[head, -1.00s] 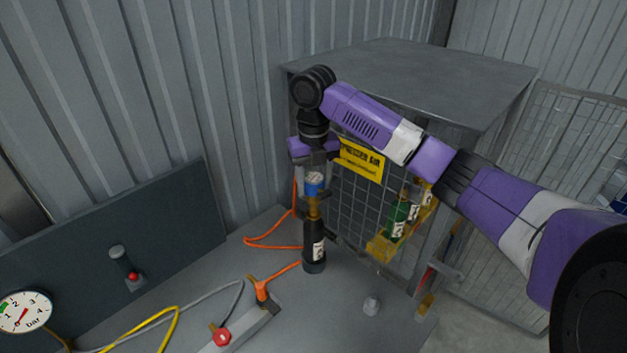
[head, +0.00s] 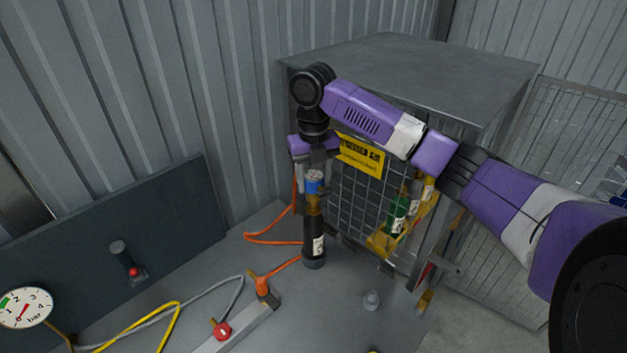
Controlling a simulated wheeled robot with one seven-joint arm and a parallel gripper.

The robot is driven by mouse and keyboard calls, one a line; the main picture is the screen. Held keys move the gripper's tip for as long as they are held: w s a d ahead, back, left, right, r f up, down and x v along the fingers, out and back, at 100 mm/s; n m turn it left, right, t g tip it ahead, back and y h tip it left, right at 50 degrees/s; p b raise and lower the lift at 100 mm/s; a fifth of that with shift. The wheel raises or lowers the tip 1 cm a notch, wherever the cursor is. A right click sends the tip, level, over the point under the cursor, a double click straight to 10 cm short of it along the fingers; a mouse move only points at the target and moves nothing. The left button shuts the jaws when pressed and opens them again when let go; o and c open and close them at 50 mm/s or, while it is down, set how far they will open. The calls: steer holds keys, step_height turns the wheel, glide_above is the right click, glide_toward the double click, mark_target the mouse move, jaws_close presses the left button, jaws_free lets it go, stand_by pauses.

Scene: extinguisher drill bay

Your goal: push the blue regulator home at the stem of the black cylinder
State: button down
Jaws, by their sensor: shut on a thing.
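The black cylinder (head: 315,247) stands upright on the grey bench in front of the mesh cage, with a white label on its side. The blue regulator (head: 314,184) has a pale top and is directly above it, in line with the cylinder. Brass-coloured parts (head: 313,205) show between the blue body and the cylinder's neck. My gripper (head: 314,178) points straight down from above and is shut on the blue regulator. The fingers partly hide the regulator's sides. I cannot tell whether the regulator is fully seated on the stem.
An orange hose (head: 270,239) runs behind the cylinder. A red-knobbed valve (head: 222,331), hoses and a pressure gauge (head: 24,308) lie left.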

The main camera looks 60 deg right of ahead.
steer(key=shift+f, duration=1.9)
stand_by(1.7)
steer(key=c, duration=0.6)
jaws_free()
steer(key=shift+r+b, duration=0.7)
steer(key=shift+r, duration=3.2)
